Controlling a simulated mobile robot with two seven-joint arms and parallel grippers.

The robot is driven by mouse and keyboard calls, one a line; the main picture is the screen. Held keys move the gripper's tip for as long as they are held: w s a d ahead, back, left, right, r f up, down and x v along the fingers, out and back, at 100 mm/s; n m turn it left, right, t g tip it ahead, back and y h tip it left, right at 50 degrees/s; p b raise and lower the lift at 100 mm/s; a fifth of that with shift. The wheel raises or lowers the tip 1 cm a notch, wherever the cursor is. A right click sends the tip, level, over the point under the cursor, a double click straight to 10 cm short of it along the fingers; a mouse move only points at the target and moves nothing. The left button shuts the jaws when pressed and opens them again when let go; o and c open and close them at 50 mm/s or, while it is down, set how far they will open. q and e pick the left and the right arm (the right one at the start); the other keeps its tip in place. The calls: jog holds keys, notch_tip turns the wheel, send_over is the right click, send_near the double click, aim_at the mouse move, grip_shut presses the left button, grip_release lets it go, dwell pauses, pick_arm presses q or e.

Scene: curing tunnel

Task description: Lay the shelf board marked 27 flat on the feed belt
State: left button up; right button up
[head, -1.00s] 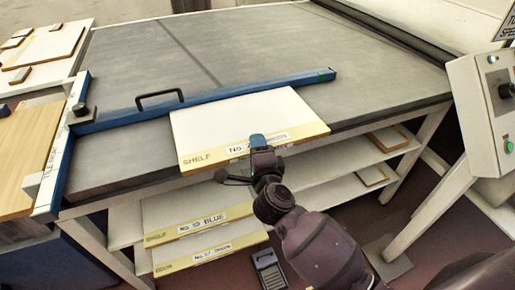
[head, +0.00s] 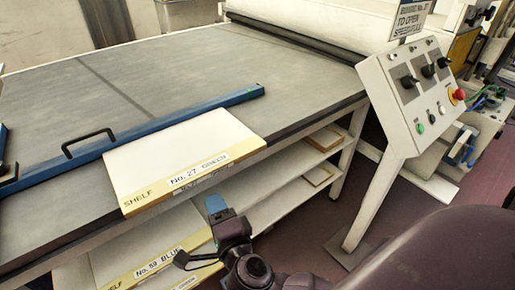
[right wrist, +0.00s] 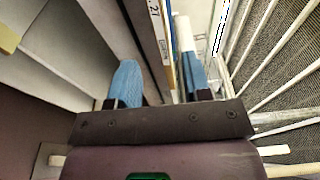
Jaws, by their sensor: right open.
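The white shelf board marked No. 27 (head: 180,150) lies on the grey feed belt (head: 200,65), with its yellow labelled edge facing me. Its back edge is along the blue fence bar (head: 190,112), and its front edge reaches the belt table's front edge and seems to overhang it. My right gripper (head: 216,204) is open and empty, just in front of and below the board's labelled edge, apart from it. In the right wrist view, the two blue fingers (right wrist: 157,78) stand apart with a labelled board edge beyond them. My left gripper is out of view.
Boards including one marked No. 59 Blue (head: 150,262) lie on shelves under the table. A control box (head: 415,95) with knobs and a red button stands on a slanted post at right. A roller (head: 290,35) spans the belt's far end. The belt behind the fence is clear.

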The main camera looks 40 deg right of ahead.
jog(key=shift+d, duration=0.1)
jog(key=s+d+f+n+g+y, duration=0.1)
jog(key=s+d+f+n+g, duration=0.2)
jog(key=s+d+f+n, duration=0.3)
jog(key=s+d+f+n+g+y, duration=0.1)
jog(key=s+d+f+n+g, duration=0.2)
jog(key=s+f+n, duration=0.6)
notch_tip(320, 180, down, 4)
jog(key=d+n, duration=0.2)
jog(key=n, duration=0.3)
jog(key=shift+d+r+n+g+y, duration=0.25)
jog(key=shift+d+n+g+y, duration=0.05)
jog(key=shift+d+n+g, duration=0.1)
jog(key=shift+s, duration=0.15)
